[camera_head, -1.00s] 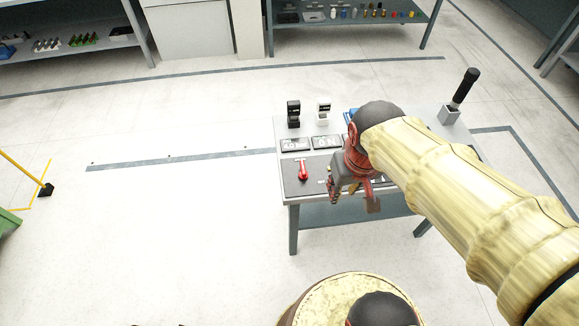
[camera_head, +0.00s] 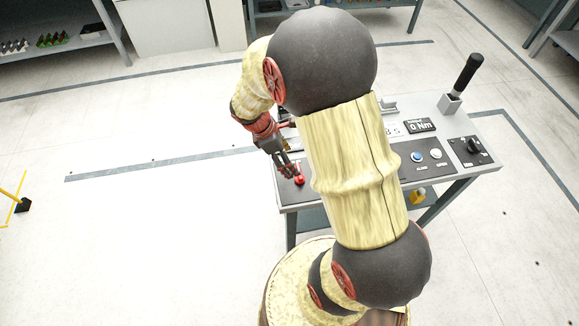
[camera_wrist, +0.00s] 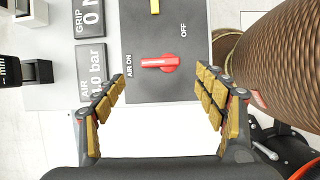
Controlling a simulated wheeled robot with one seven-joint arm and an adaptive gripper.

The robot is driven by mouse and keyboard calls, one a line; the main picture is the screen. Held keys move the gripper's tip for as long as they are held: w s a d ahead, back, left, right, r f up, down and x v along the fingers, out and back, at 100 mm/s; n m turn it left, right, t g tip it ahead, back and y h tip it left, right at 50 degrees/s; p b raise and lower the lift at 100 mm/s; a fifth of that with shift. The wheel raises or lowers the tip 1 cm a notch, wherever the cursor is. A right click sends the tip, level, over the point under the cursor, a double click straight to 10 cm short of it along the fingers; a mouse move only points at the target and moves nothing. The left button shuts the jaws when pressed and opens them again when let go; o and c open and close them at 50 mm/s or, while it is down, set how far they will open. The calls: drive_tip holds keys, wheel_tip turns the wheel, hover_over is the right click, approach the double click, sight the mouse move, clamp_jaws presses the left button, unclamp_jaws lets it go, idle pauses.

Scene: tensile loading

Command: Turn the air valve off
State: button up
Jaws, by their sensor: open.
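The air valve is a red handle (camera_wrist: 160,63) on a dark panel (camera_wrist: 195,90). In the wrist view the handle lies sideways, with its narrow end toward the "AIR ON" label (camera_wrist: 129,66). The "OFF" label (camera_wrist: 183,31) is above and to its right. My gripper (camera_wrist: 162,72) is open and empty, its fingertips on either side of the handle and apart from it. In the head view my gripper (camera_head: 288,168) is just above and left of the red handle (camera_head: 299,181). My arm hides much of the panel there.
An air display (camera_wrist: 97,73) reading in bar, partly hidden by a finger, and a grip display (camera_wrist: 90,20) are left of the valve. The table also holds a blue button (camera_head: 416,157), a black knob (camera_head: 474,145) and an upright black-handled lever (camera_head: 465,77).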

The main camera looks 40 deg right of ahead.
drive_tip(key=shift+b+x, duration=1.55)
drive_tip(key=shift+x, duration=2.4)
drive_tip(key=shift+c, duration=1.2)
drive_tip(key=c, duration=0.9)
